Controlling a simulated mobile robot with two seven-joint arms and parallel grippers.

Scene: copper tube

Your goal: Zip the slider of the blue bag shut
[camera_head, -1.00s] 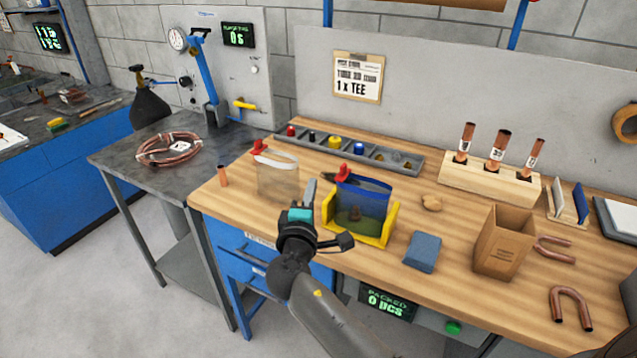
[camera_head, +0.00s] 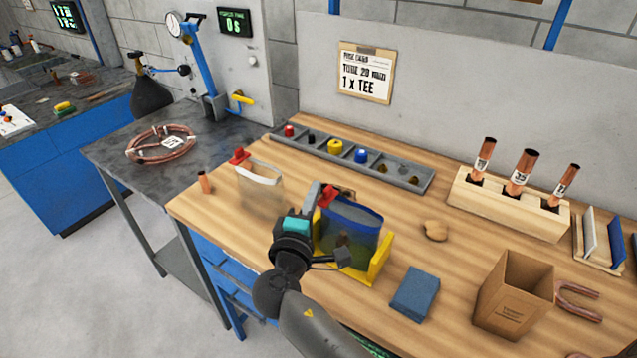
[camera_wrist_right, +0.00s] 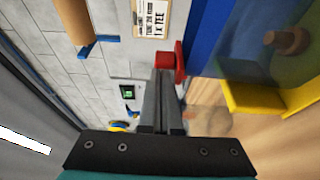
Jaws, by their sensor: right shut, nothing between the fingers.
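The blue bag (camera_head: 349,226) stands upright in a yellow holder (camera_head: 381,262) on the wooden bench. Its red slider (camera_head: 327,196) sits at the left end of the blue top strip. My right gripper (camera_head: 311,192) is shut and empty, with its fingertips just left of the slider. In the right wrist view the shut fingers (camera_wrist_right: 162,78) end right beside the red slider (camera_wrist_right: 179,62); I cannot tell if they touch. A copper-coloured piece (camera_wrist_right: 287,40) shows inside the bag. My right gripper and wrist hide part of the bag's left side and holder. My left gripper is not in view.
A clear bag (camera_head: 258,186) with a white top and red slider stands to the left. A grey parts tray (camera_head: 408,180) lies behind. A blue block (camera_head: 414,294) and a cardboard box (camera_head: 514,295) are to the right, with a wooden tube rack (camera_head: 505,210) farther back.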

